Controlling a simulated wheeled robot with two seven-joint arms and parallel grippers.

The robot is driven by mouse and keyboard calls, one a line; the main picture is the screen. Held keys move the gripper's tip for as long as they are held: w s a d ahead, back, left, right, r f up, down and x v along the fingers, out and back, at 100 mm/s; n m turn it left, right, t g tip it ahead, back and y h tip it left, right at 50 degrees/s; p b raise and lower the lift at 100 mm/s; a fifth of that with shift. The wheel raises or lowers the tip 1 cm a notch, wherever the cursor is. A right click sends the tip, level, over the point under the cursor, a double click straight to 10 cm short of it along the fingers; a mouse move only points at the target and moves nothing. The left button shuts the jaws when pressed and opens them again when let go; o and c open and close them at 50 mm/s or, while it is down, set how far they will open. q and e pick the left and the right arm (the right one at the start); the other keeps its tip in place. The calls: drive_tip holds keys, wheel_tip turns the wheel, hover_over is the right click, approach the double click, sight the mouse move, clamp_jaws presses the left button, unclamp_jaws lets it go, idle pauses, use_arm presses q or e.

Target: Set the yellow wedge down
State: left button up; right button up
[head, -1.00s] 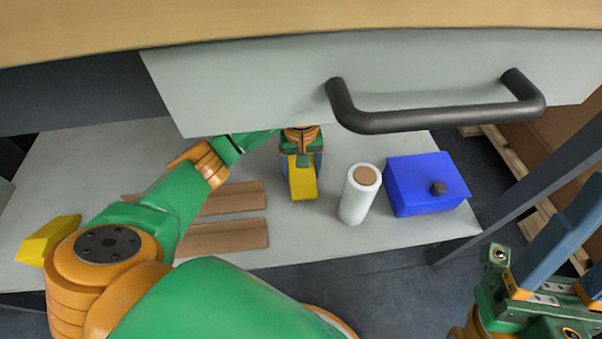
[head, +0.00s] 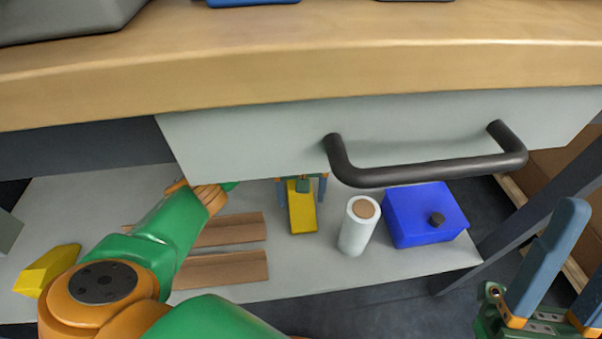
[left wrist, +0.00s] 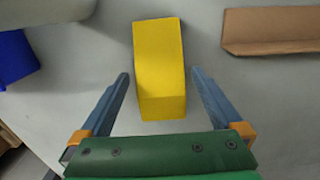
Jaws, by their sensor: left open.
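The yellow wedge (head: 302,208) lies on the grey lower shelf (head: 350,275) below the drawer front. It also shows in the left wrist view (left wrist: 160,68), between and beyond my fingertips. My left gripper (head: 303,180) is open, with one finger on each side of the wedge's near end; in the left wrist view (left wrist: 159,82) gaps show between each finger and the wedge. The drawer hides the upper part of this gripper in the head view. My right gripper (head: 562,270) is open and empty at the lower right, away from the shelf.
A white roll (head: 355,232) stands right of the wedge, beside a blue box (head: 425,215). Brown flat pieces (head: 225,268) lie to the left. Another yellow block (head: 45,270) is at far left. The drawer handle (head: 430,176) juts out above the shelf.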

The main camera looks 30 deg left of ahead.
sight(301, 197)
use_arm(q)
wheel_tip(301, 197, up, 3)
drive_tip(key=shift+f+p, duration=0.1)
drive_tip(key=shift+p, duration=0.45)
wheel_tip(301, 197, up, 3)
drive_tip(key=shift+f+p, duration=0.2)
drive_tip(key=shift+p, duration=0.4)
use_arm(e)
drive_tip(key=w+f+m+g+h, duration=0.3)
drive_tip(key=w+f+g+h, duration=0.35)
drive_tip(key=w+f, duration=0.35)
use_arm(q)
wheel_tip(301, 197, up, 3)
drive_tip(key=shift+w+a+r+p, duration=0.1)
drive_tip(key=shift+r+p, duration=0.1)
drive_tip(key=shift+p, duration=0.45)
use_arm(e)
wheel_tip(301, 197, down, 11)
drive_tip(key=g+h, duration=0.2)
drive_tip(key=g, duration=0.5)
drive_tip(key=shift+w+d, duration=0.2)
drive_tip(key=shift+d, duration=0.2)
drive_tip(key=shift+r, duration=0.1)
